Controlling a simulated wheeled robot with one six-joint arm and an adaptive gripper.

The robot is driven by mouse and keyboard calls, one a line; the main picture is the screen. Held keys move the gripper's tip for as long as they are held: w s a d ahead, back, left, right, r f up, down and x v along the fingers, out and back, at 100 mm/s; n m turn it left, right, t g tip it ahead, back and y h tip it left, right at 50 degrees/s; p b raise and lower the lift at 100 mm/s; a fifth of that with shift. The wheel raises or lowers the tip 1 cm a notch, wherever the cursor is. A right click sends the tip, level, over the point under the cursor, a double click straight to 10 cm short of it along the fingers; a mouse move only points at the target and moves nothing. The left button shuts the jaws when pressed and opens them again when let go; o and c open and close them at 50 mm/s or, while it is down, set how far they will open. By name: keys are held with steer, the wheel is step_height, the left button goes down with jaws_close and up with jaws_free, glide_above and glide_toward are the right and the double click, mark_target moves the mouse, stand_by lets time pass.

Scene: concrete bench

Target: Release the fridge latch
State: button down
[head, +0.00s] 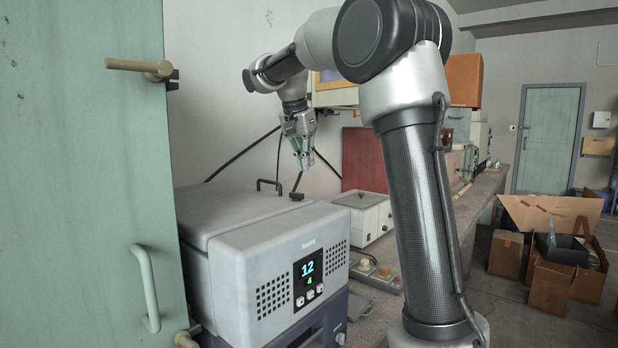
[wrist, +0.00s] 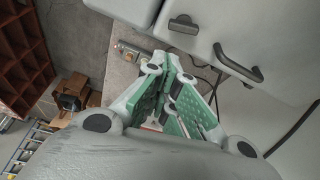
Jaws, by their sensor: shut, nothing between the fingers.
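A grey box unit (head: 235,250) with a lit display on its front stands on the bench, probably the fridge. On its top are a black bar handle (head: 268,185) and a small black catch (head: 297,196), which may be the latch. The wrist view shows the black catch (wrist: 183,25) and the bar handle (wrist: 240,64) at the upper middle and right. My gripper (head: 304,163) points down above and behind the box, apart from both parts. Its green-padded fingers (wrist: 168,85) are shut and empty.
A green door (head: 85,200) with a pale handle (head: 147,287) and a brass-coloured lever (head: 140,67) stands close on the left. A white lidded unit (head: 362,215) and a button box (head: 375,275) sit right of the grey box. Cardboard boxes (head: 552,285) lie on the floor.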

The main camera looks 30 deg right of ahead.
steer(key=v, duration=0.4)
stand_by(0.4)
